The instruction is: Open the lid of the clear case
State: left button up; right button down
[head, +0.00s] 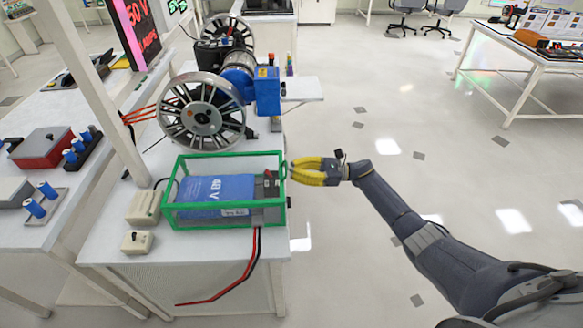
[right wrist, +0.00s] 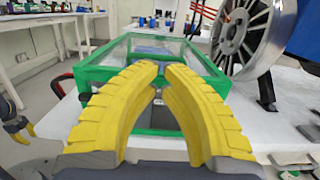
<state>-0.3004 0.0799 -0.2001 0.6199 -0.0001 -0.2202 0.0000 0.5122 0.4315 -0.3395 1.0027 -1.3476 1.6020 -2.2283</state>
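The clear case (head: 219,153) has a green frame and see-through panels, and stands on the white bench in the head view. Its lid appears closed on top. A blue battery block (head: 215,188) marked 48 V sits inside. In the right wrist view the case (right wrist: 120,76) lies straight beyond my fingers. My right gripper (head: 291,170) is just right of the case's right end, with its yellow fingertips close to the green frame. The tips come together with nothing visible between them; contact with the frame is unclear. My left gripper (right wrist: 24,131) shows only at the left edge of the right wrist view.
A spoked metal wheel (head: 202,115) and blue motor (head: 240,76) stand behind the case. Small beige boxes (head: 144,207) sit to its left. Red and black cables (head: 250,268) hang at the front. Open floor lies to the right.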

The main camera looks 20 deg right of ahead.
jog(key=shift+w+a+r, duration=0.15)
jog(key=shift+a+r, duration=0.5)
jog(key=shift+r, duration=0.05)
jog(key=shift+r, duration=0.6)
